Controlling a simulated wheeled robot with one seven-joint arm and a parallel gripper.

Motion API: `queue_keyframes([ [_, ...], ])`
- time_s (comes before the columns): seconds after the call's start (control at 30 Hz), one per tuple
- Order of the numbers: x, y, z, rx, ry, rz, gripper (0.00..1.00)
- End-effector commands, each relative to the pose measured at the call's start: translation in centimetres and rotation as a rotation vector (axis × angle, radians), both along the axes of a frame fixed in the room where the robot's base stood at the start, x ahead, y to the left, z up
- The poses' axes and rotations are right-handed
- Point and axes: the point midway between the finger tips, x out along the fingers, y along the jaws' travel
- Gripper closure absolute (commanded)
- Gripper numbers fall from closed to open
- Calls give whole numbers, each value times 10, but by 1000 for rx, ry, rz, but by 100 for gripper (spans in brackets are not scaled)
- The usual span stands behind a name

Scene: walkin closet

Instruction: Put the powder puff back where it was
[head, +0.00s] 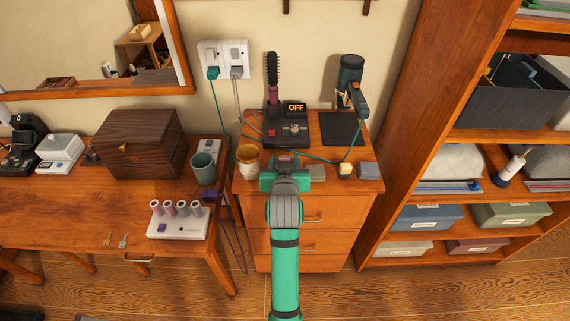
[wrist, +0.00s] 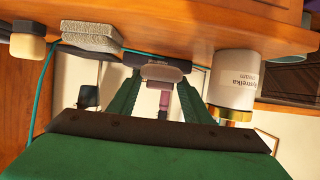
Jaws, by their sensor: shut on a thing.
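My gripper (head: 286,165) is over the front of the small wooden cabinet top, between the cream jar and a grey block. In the wrist view my gripper (wrist: 161,84) has its two green fingers on either side of a small rounded pinkish-grey pad, which looks like the powder puff (wrist: 164,75). The pad is close to the cabinet top (wrist: 220,25); I cannot tell whether it touches. In the head view my gripper mostly hides it. The cream jar (head: 247,160) stands just left of my gripper and also shows in the wrist view (wrist: 233,85).
A grey block (head: 315,172), a cream block (head: 345,170) and a blue-grey block (head: 368,170) sit to the right. A teal cord (head: 310,157) crosses behind my gripper. The control box marked OFF (head: 288,130) with a brush stands behind. A cup (head: 203,168) is on the left desk.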

Motion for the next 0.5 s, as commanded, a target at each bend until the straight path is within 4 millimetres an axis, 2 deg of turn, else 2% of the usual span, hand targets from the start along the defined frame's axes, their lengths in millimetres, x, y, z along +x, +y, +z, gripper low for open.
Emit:
queue_keyframes([
  [0.1, 0, 0, -19, 0, 5, 0, 79],
  [0.2, 1, 0, -30, 0, 4, 0, 79],
  [0.5, 1, 0, -33, 0, 0, 0, 79],
])
